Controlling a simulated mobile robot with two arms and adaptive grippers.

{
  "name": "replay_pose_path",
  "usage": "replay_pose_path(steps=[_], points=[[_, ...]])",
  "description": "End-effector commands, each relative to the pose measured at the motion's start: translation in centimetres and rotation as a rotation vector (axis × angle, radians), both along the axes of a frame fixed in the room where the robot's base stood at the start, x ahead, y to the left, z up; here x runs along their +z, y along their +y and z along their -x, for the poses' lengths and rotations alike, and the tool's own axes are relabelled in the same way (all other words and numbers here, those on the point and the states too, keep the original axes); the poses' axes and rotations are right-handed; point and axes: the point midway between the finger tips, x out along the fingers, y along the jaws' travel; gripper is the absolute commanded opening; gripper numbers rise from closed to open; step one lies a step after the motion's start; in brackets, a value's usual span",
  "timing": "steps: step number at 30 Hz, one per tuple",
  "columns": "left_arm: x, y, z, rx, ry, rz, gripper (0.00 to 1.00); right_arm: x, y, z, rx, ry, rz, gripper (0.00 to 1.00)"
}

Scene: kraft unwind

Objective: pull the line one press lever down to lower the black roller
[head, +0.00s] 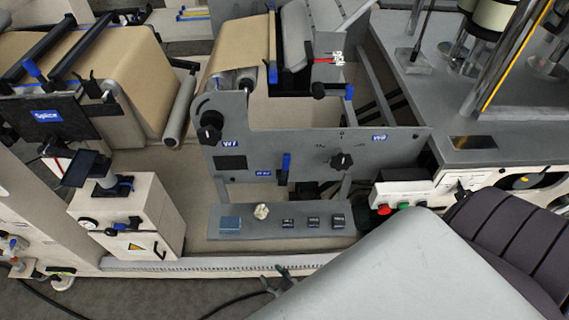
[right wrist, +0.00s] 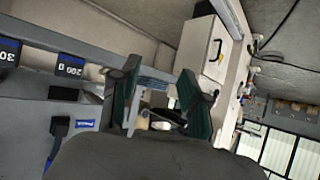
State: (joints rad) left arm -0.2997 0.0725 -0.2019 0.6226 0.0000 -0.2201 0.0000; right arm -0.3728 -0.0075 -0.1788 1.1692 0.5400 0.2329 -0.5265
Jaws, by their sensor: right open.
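A grey machine panel (head: 300,140) stands in the middle of the head view. A blue-handled lever (head: 285,167) hangs upright at its lower middle, beside a small blue label; I cannot read whether it is the line one press lever. A dark lever (right wrist: 58,130) also shows at the left of the right wrist view. My left gripper is out of view.
Black knobs (head: 343,160) sit on the panel. A cream cabinet (head: 130,215) stands to the left.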

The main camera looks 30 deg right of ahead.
Motion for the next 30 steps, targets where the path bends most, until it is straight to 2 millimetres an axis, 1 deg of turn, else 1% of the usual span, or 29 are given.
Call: replay_pose_path(steps=[1,2,3,5,6,9,12,15,17,20,23,30], points=[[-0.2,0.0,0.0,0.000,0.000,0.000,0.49,2.6,-0.2,-1.9,-0.043,-0.085,-0.004,0.46],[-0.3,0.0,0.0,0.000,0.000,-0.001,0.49,4.3,-0.4,-2.9,-0.073,-0.135,-0.004,0.46],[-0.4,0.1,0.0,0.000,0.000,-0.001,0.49,6.7,-1.0,-4.2,-0.118,-0.204,0.000,0.46],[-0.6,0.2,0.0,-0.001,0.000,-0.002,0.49,10.8,-2.2,-5.9,-0.205,-0.313,0.006,0.46],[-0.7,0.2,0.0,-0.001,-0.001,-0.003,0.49,13.6,-3.3,-6.7,-0.274,-0.382,0.012,0.46],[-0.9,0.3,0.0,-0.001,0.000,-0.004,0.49,19.6,-6.3,-7.5,-0.443,-0.508,0.030,0.46],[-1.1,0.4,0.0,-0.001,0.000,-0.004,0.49,23.1,-8.5,-7.2,-0.564,-0.565,0.041,0.46],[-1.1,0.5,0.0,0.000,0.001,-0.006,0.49,24.5,-9.5,-7.0,-0.621,-0.584,0.046,0.46],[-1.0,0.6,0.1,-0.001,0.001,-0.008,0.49,24.9,-9.9,-7.2,-0.631,-0.588,0.048,0.46],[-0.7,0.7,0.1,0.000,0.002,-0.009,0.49,25.0,-10.4,-8.1,-0.631,-0.589,0.049,0.46],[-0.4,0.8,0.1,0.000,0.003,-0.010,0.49,25.1,-11.4,-9.6,-0.631,-0.590,0.050,0.46],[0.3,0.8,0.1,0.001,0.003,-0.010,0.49,25.0,-14.1,-14.1,-0.629,-0.590,0.050,0.46]])
